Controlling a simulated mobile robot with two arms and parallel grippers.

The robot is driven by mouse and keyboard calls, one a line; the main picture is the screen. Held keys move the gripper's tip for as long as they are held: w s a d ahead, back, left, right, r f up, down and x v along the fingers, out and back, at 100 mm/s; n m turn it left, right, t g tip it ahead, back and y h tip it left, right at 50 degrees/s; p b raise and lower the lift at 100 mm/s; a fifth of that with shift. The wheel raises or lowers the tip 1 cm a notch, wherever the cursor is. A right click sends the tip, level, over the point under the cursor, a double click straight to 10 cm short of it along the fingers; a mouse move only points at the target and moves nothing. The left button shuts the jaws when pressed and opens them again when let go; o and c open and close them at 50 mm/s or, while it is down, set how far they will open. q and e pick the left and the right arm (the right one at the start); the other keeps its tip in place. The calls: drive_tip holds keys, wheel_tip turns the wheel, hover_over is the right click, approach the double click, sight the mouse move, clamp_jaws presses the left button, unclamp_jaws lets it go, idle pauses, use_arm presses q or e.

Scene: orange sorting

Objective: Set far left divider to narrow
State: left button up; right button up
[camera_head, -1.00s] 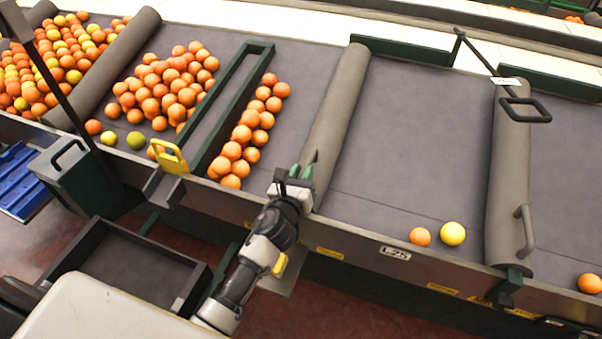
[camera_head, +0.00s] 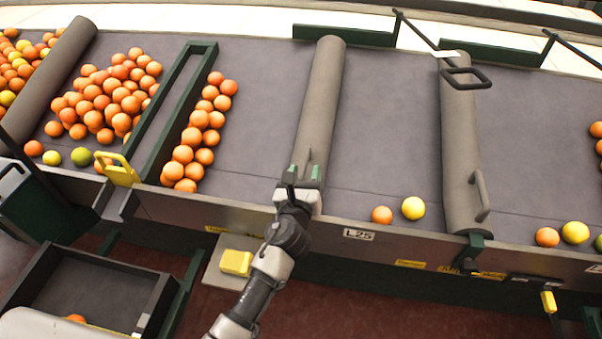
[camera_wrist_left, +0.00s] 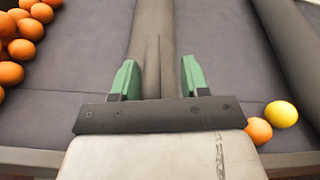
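My left gripper (camera_head: 303,175) is at the near end of a grey padded divider (camera_head: 322,100) in the middle of the belt. In the left wrist view my left gripper (camera_wrist_left: 157,80) is open, its green fingers on either side of the divider's upright handle (camera_wrist_left: 152,65), with visible gaps. Another grey padded divider (camera_head: 50,75) lies at the far left of the head view. A third grey divider (camera_head: 460,150) with a side handle is to the right. A dark green frame (camera_head: 170,110) with a yellow handle (camera_head: 118,170) stands between the orange groups. My right gripper is not in view.
Oranges are heaped (camera_head: 110,95) left of the green frame and lined up (camera_head: 200,130) to its right. An orange (camera_head: 381,215) and a yellow fruit (camera_head: 413,208) lie right of the middle divider. A dark tray (camera_head: 95,290) is at the lower left.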

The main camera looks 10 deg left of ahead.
use_arm(q)
drive_tip(key=shift+a, duration=0.1)
drive_tip(key=shift+s, duration=0.15)
drive_tip(key=s, duration=0.5)
drive_tip(key=s+b, duration=0.1)
drive_tip(key=s, duration=0.4)
drive_tip(key=shift+s+a, duration=0.2)
drive_tip(key=shift+s, duration=0.05)
